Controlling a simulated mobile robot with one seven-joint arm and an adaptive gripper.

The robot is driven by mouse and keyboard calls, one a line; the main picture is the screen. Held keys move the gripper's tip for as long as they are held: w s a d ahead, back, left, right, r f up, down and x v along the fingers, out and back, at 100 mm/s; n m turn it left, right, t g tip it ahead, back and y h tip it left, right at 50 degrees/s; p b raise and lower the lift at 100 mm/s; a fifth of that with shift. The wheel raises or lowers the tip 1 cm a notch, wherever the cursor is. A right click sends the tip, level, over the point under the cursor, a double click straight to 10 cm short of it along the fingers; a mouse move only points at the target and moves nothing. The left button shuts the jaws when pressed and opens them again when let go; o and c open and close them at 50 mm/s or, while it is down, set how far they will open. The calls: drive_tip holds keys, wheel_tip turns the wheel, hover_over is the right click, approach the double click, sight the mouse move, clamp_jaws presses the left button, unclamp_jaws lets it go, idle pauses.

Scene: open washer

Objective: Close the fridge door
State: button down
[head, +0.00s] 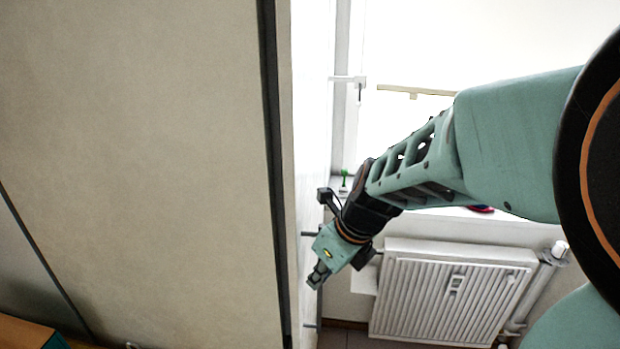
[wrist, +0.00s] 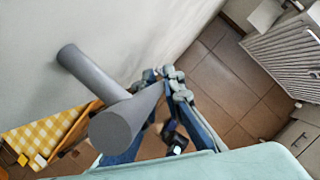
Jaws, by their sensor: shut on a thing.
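The pale fridge door (head: 304,150) is seen nearly edge-on in the head view, beside a dark vertical strip. I cannot tell whether a gap lies along that strip. The door's flat face (wrist: 110,35) fills the upper left of the wrist view. A grey bar handle (wrist: 116,122) stands off this face on a post. My gripper (head: 317,278) is low on the handle side of the door. In the wrist view my gripper (wrist: 170,84) is shut on the handle, whose bar runs between the fingers. The exact contact is partly hidden.
A large beige panel (head: 140,150) fills the left of the head view. A white radiator (head: 450,295) stands under the bright window to the right. Tiled floor (wrist: 225,75) shows below my gripper. A yellow checked cloth (wrist: 45,130) lies at the wrist view's left.

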drive_tip(key=shift+w+a, duration=0.15)
drive_tip(key=shift+a, duration=0.65)
drive_tip(key=c, duration=2.3)
unclamp_jaws()
drive_tip(key=shift+d, duration=0.1)
drive_tip(key=shift+d, duration=0.1)
